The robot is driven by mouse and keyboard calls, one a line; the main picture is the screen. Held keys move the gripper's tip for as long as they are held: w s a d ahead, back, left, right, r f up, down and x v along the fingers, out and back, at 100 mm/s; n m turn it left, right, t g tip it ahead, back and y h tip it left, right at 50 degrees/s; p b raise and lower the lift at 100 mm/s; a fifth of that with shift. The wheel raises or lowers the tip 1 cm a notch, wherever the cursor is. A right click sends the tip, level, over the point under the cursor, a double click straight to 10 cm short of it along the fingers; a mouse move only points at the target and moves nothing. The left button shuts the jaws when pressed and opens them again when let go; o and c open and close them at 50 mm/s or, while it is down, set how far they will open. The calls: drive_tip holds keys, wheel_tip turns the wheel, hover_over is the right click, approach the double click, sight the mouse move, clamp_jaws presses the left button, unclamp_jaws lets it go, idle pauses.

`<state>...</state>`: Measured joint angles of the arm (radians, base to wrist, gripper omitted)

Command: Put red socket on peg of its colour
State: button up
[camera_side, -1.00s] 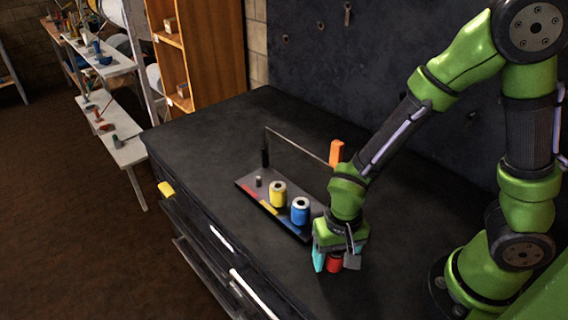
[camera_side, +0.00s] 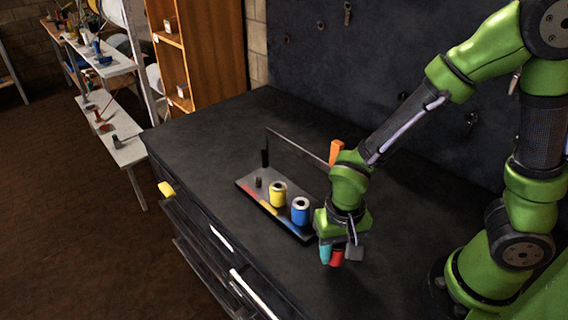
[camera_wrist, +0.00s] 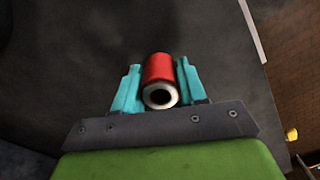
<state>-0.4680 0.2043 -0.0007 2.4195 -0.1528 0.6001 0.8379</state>
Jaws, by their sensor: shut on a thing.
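The red socket (camera_wrist: 158,68) is a short red cylinder with a pale end ring and a dark hole. It also shows in the side view (camera_side: 337,257), partly hidden by my gripper. My gripper (camera_wrist: 158,88) is shut on it, with a teal finger on each side. In the side view my gripper (camera_side: 333,255) is at the right front of the peg base (camera_side: 247,187). The base has a bare short peg (camera_side: 258,182) beside a red strip at its left end. A yellow socket (camera_side: 278,194) and a blue socket (camera_side: 300,210) stand on the base beside matching strips.
A thin rod (camera_side: 297,147) spans above the base from a dark post (camera_side: 265,158) toward an orange upright piece (camera_side: 336,152). The black bench top (camera_side: 210,140) is clear left of the base. Drawers with handles (camera_side: 221,237) line its front.

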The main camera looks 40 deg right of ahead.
wheel_tip(320, 180, up, 6)
drive_tip(key=r, duration=0.1)
wheel_tip(320, 180, up, 2)
drive_tip(key=r+m, duration=0.1)
drive_tip(key=m, duration=0.5)
hover_over(258, 177)
drive_tip(key=shift+f, duration=0.25)
drive_tip(key=shift+f, duration=0.1)
drive_tip(key=shift+f, duration=2.85)
drive_tip(key=shift+f, duration=2.15)
drive_tip(key=o, duration=1.2)
